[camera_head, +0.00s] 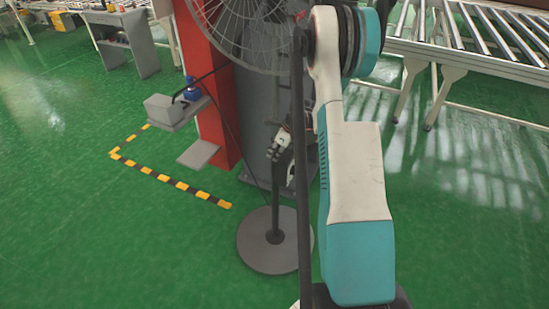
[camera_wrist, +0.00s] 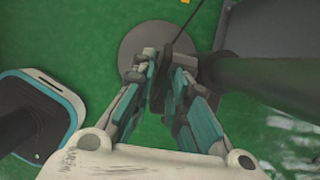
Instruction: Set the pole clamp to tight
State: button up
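The pedestal fan stands in front of the red pillar, with its wire cage (camera_head: 243,30) at the top and its round grey base (camera_head: 262,256) on the floor. My gripper (camera_head: 281,140) is beside the pole, partly behind my arm. In the wrist view my fingers (camera_wrist: 166,65) point down over the base (camera_wrist: 150,32). A dark part lies between them; I cannot tell if it is the clamp or if they grip it. The clamp's setting cannot be read.
A red pillar (camera_head: 213,100) and a grey cabinet-like column (camera_head: 256,100) stand close behind the fan. A thin dark cable (camera_wrist: 182,25) hangs near my fingers. A grey device on a shelf (camera_head: 172,112) is at left. Roller conveyors (camera_head: 470,40) stand at right. Green floor is free at left.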

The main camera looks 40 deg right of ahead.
jog(key=shift+w+a+f, duration=0.1)
jog(key=shift+w+f, duration=0.1)
jog(key=shift+f, duration=0.35)
grip_shut()
jog(key=shift+r, duration=0.1)
jog(key=shift+r+g+h+p, duration=0.2)
jog(key=shift+g+h+p, duration=0.2)
jog(key=shift+g, duration=0.4)
jog(key=shift+s+r+g+h, duration=0.15)
jog(key=shift+g+h, duration=0.35)
jog(key=shift+g, duration=0.6)
